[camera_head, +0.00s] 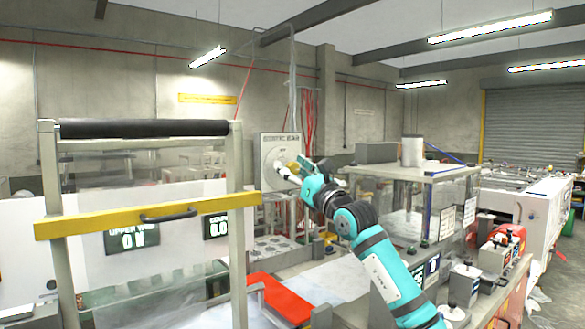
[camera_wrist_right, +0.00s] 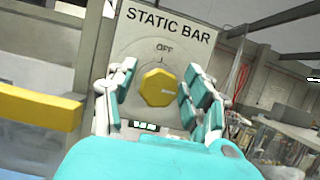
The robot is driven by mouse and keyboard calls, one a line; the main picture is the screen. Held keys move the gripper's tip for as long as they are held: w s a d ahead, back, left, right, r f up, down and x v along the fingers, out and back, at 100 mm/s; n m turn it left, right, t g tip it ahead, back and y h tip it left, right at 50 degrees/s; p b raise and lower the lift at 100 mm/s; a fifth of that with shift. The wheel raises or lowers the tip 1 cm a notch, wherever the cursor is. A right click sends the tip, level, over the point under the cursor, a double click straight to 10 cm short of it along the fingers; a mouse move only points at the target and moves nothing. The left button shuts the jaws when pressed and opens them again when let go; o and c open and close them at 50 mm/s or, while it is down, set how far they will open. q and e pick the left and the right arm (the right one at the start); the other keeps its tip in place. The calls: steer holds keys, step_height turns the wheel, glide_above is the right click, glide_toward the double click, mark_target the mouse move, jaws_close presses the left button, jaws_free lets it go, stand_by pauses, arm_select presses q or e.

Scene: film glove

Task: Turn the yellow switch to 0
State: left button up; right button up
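The yellow switch (camera_wrist_right: 158,87) is a faceted knob on a pale panel (camera_wrist_right: 133,45) labelled "STATIC BAR", with "OFF" printed above the knob. A small dark display sits below it. In the head view the switch (camera_head: 293,167) shows beside my right gripper's fingers, on the panel (camera_head: 268,150) behind the machine frame. My right gripper (camera_wrist_right: 160,95) is open, with its white and teal fingers on both sides of the knob. I cannot tell whether they touch it. The pointer position on the knob is too small to read surely. My left gripper is not in view.
A yellow bar (camera_head: 150,215) with a dark handle crosses the machine frame at the left. A red part (camera_head: 280,298) lies low in front. A clear-walled box (camera_head: 415,172) stands right of the panel, near my right arm.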

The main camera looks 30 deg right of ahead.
steer(key=c, duration=0.9)
steer(key=shift+c, duration=0.2)
